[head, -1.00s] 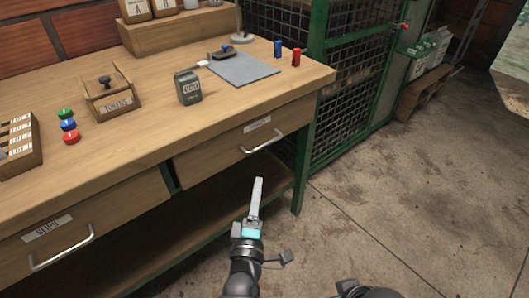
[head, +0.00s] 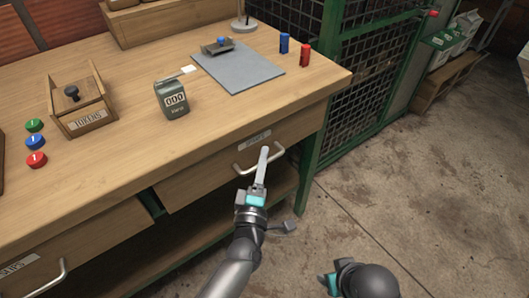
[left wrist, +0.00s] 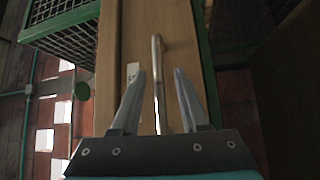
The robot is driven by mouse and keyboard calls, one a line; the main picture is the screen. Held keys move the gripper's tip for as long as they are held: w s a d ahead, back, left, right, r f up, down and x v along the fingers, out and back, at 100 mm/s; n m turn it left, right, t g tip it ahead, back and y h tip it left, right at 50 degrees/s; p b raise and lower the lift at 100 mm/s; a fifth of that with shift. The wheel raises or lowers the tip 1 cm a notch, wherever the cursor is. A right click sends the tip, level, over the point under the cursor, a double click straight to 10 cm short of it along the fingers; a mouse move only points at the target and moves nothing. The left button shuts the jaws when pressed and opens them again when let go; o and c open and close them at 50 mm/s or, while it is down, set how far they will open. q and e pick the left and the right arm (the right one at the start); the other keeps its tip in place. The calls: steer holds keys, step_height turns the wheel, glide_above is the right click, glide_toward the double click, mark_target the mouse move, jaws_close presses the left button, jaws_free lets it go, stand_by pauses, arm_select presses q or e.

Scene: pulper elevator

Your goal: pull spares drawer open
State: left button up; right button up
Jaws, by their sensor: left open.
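The spares drawer (head: 215,172) is the right-hand wooden drawer under the bench top. It looks shut, and its label is hard to read. Its silver bar handle (head: 239,168) is partly covered by my left gripper (head: 264,152) in the head view. In the left wrist view the handle (left wrist: 159,75) stands between the two spread fingers of my left gripper (left wrist: 159,72). The fingers are open, with a gap on each side of the bar. Part of my right arm shows at the bottom of the head view; its fingers cannot be made out.
A second drawer with a handle (head: 47,280) is at the lower left. On the bench top stand a tokens box (head: 80,103), a counter (head: 172,98), a grey mat (head: 240,75) and coloured pieces. A green mesh cage (head: 365,95) stands right of the bench. The floor (head: 430,190) is clear.

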arm_select(q)
jaws_close()
stand_by(0.4)
stand_by(1.1)
